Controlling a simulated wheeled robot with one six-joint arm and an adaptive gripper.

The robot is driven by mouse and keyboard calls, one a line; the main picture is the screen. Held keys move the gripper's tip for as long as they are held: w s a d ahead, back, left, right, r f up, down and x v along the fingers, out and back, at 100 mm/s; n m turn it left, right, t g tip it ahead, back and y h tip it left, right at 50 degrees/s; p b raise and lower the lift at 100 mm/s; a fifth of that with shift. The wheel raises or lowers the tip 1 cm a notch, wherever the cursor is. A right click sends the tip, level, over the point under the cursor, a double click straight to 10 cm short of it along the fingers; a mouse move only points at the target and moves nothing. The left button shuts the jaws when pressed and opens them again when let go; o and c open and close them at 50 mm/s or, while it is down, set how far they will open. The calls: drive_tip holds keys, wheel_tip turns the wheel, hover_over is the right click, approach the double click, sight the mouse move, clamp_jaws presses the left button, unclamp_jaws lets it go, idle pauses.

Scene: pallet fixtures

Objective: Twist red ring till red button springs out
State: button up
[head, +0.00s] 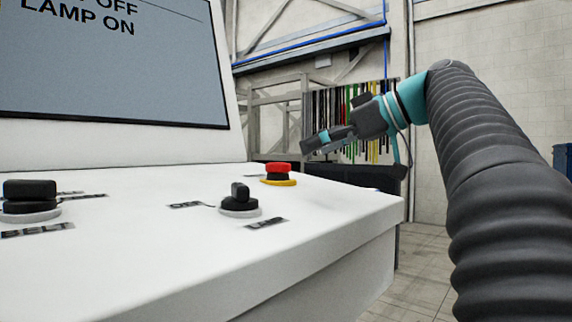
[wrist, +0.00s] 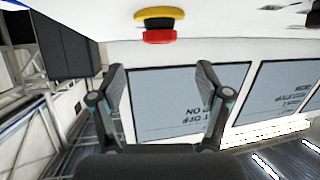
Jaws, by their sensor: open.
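The red button (head: 278,168) is a mushroom cap on a dark collar, on a yellow base (head: 281,182), at the far right of the white panel. I cannot tell a separate red ring from the cap. The red cap (wrist: 160,36) also shows upside down at the top of the wrist view, below its yellow base (wrist: 159,14). My gripper (head: 315,142) is above and right of the button in the head view, apart from it. Its fingers (wrist: 160,70) are spread and empty, with the button beyond the gap between them.
On the white panel (head: 150,255), a black knob (head: 240,198) stands left of the button and a larger black knob (head: 31,195) farther left. A screen (head: 110,70) reading "LAMP ON" rises behind. Right of the panel edge is open floor (head: 420,270).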

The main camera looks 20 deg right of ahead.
sight(286, 163)
drive_tip(key=x, duration=0.7)
drive_tip(key=shift+w+a+f, duration=0.2)
drive_tip(key=shift+w+a, duration=0.05)
